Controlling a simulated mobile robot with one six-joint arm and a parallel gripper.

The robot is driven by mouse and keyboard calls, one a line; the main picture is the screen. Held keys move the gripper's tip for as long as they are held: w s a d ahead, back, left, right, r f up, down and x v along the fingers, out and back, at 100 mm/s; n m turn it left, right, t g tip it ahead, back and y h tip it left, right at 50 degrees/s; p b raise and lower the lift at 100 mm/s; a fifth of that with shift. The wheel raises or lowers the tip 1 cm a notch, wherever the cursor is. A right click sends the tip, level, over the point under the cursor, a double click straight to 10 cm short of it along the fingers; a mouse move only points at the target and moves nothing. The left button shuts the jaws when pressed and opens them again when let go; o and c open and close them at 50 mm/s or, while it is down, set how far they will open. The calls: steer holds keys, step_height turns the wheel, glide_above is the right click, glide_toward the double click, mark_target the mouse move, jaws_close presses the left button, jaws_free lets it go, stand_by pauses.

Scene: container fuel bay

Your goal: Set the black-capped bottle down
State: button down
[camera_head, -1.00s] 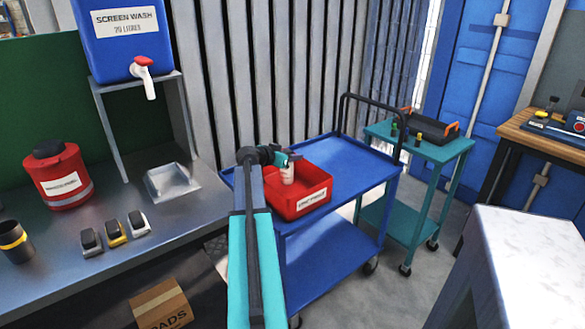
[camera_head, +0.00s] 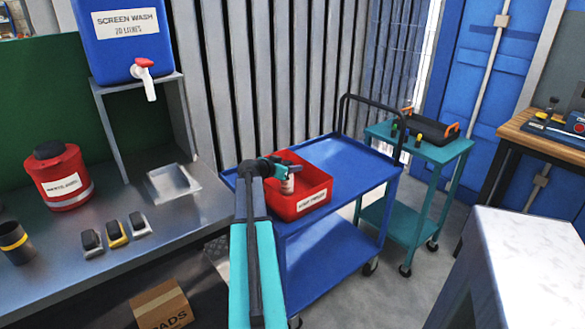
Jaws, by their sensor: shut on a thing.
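My gripper (camera_head: 283,168) is at the end of my outstretched arm, over the red bin (camera_head: 316,198) on the blue trolley. It is shut on a small pale bottle (camera_head: 288,185), which hangs roughly upright below the fingers. The bottle's cap is hidden by the gripper, so I cannot see its colour. The bottle's lower part is inside the outline of the bin, near its left side. I cannot tell whether its base touches the bin floor.
The blue trolley's top (camera_head: 350,160) is clear right of the bin. A teal trolley (camera_head: 440,153) with a black toolbox stands behind it. On the left, a grey bench holds a red can (camera_head: 60,178), a metal tray (camera_head: 172,182) and a blue screen wash drum (camera_head: 118,38).

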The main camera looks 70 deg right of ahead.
stand_by(0.3)
steer(key=c, duration=1.4)
jaws_free()
steer(key=shift+r, duration=0.1)
steer(key=b+v, duration=0.1)
steer(key=v, duration=0.4)
steer(key=shift+a, duration=0.35)
steer(key=shift+v, duration=0.9)
steer(key=shift+r, duration=0.1)
